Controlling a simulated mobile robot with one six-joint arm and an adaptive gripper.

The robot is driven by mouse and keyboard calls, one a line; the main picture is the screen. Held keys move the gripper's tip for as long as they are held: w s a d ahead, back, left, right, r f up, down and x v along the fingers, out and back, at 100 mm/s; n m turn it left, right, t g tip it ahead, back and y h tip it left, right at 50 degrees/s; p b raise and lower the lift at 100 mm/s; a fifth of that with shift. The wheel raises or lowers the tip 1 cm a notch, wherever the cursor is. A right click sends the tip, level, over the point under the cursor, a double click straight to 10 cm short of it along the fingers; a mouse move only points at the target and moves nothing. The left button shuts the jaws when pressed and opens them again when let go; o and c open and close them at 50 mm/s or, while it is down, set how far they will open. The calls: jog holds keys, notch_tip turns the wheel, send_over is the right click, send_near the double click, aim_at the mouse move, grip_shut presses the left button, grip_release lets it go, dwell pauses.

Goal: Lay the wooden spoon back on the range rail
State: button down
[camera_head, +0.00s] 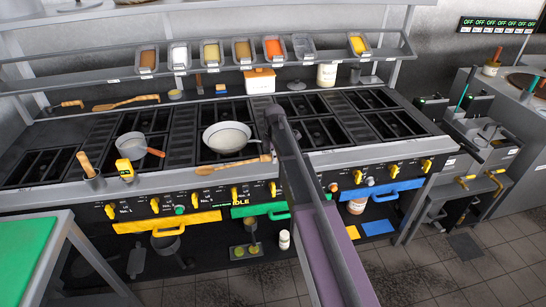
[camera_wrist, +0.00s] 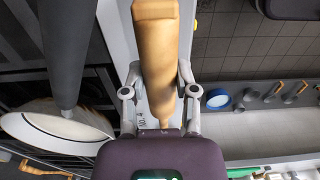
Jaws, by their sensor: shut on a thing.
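The wooden spoon (camera_head: 230,165) shows in the head view at the front of the range, its bowl end to the left and its other end meeting my arm. It overlaps the pale front rail (camera_head: 150,184); I cannot tell whether it touches it. In the wrist view my gripper (camera_wrist: 158,76) is shut on the wooden spoon (camera_wrist: 157,45), with one finger on each side. The pale rail (camera_wrist: 117,38) runs behind the spoon there. In the head view my arm hides the gripper.
A white wok (camera_head: 226,137) sits just behind the spoon and shows at left in the wrist view (camera_wrist: 55,130). Another wooden spoon (camera_head: 125,102) lies at the back.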

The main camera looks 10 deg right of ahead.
jog(key=shift+f+b, duration=0.55)
jog(key=shift+f, duration=0.05)
jog(key=shift+c, duration=1.5)
grip_release()
jog(key=o, duration=0.3)
jog(key=shift+r, duration=0.15)
jog(key=shift+d+r+p, duration=0.1)
jog(key=shift+r+p, duration=4.3)
jog(key=shift+p, duration=0.1)
jog(key=shift+s, duration=0.1)
